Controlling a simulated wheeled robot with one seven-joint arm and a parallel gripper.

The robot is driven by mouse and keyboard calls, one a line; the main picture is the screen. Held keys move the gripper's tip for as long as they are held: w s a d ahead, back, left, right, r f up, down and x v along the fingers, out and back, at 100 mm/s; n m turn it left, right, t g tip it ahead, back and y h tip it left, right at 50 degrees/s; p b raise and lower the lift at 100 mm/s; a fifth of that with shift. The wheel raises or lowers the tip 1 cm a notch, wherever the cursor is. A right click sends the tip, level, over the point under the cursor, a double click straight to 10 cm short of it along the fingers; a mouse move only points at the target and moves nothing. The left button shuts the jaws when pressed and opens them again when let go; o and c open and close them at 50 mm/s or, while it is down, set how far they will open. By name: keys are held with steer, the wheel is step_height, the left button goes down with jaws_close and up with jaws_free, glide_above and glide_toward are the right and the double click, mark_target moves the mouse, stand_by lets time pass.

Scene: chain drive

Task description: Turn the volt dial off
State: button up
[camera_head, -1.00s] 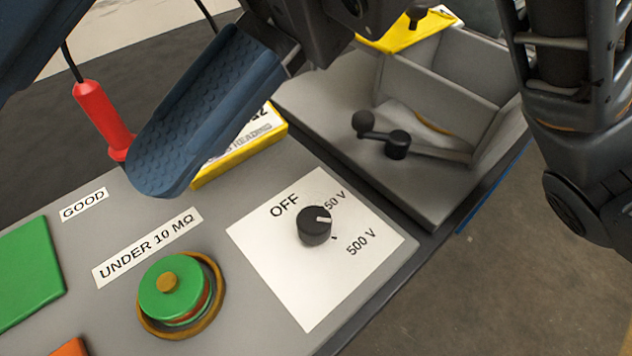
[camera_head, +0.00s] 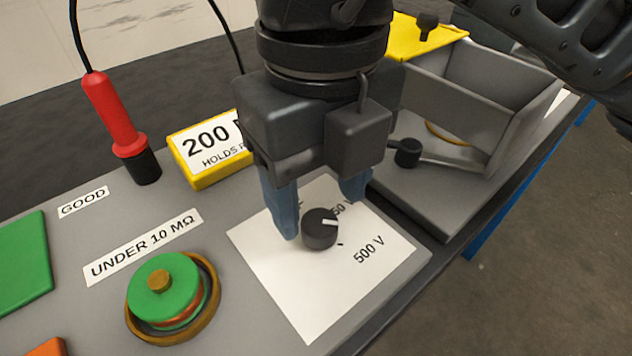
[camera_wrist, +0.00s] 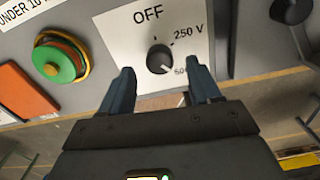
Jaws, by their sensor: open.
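The volt dial (camera_head: 320,229) is a black round knob with a white pointer mark, on a white plate (camera_head: 300,290) lettered OFF, 250 V and 500 V. In the wrist view the dial (camera_wrist: 159,59) has its mark toward the 500 V label. My gripper (camera_head: 321,217) is open, fingers pointing down at the plate. One blue finger is left of the dial and the other is behind it to the right. In the wrist view my gripper (camera_wrist: 160,71) has the dial between and just beyond its fingertips, with no contact visible. The fingers partly cover the OFF and 250 V lettering in the head view.
A green button (camera_head: 163,285) in an orange ring stands left of the plate. A yellow-edged 200 sign (camera_head: 207,150) and a red probe (camera_head: 115,115) stand behind. A grey tray with a black-knobbed crank (camera_head: 408,152) is at the right.

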mark_target(319, 226)
steer(key=shift+f, duration=1.3)
steer(key=shift+c, duration=0.4)
steer(key=c, duration=1)
